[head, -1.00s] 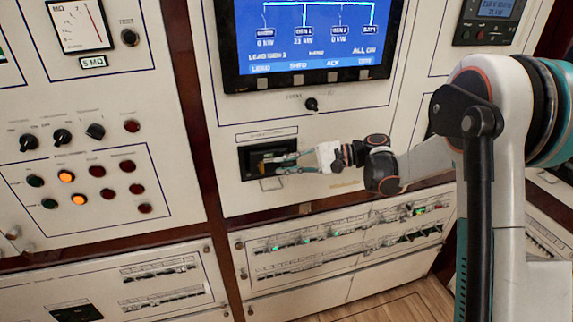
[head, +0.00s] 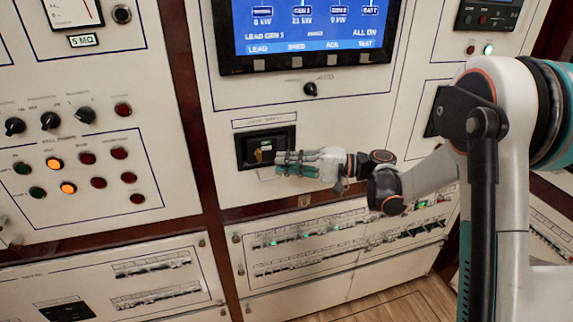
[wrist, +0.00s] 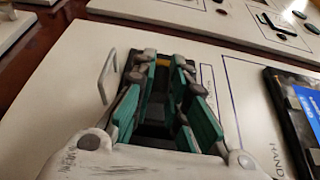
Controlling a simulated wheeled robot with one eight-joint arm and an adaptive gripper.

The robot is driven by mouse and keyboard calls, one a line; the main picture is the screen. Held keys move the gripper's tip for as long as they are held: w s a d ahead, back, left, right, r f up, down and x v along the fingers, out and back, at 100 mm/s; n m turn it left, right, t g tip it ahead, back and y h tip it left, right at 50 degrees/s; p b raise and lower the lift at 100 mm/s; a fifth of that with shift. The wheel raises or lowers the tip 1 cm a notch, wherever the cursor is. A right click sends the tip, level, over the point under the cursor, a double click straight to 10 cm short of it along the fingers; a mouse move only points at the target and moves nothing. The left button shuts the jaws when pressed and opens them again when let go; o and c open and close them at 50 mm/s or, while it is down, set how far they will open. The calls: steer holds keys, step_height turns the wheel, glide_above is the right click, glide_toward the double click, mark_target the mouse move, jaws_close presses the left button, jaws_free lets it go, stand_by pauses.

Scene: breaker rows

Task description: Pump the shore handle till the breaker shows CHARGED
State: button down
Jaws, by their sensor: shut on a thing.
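The shore breaker (head: 243,152) is a dark recessed unit in the cream panel below the screen. A small yellow-orange part (head: 264,154) shows inside it, left of my fingertips. My gripper (head: 278,158) reaches in from the right, its green-and-grey fingers at the breaker's front. In the wrist view my gripper (wrist: 162,62) points into the dark opening, with yellow between the far fingertips. The jaws are shut on the shore handle, which the fingers mostly hide. I cannot read a CHARGED sign on the breaker.
A thin metal loop (wrist: 107,74) stands out from the panel beside my fingers. The screen (head: 310,30) and a small black knob (head: 310,89) are above. A panel of lamps and knobs (head: 70,160) is at left. A lower panel with breaker rows (head: 345,235) lies below my forearm.

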steer(key=shift+f, duration=0.1)
stand_by(0.3)
steer(key=c, duration=1.8)
jaws_free()
steer(key=shift+c, duration=0.2)
steer(key=shift+d, duration=0.15)
steer(key=s+d, duration=0.1)
steer(key=d, duration=1)
steer(key=shift+s+d, duration=0.2)
steer(key=shift+d, duration=0.15)
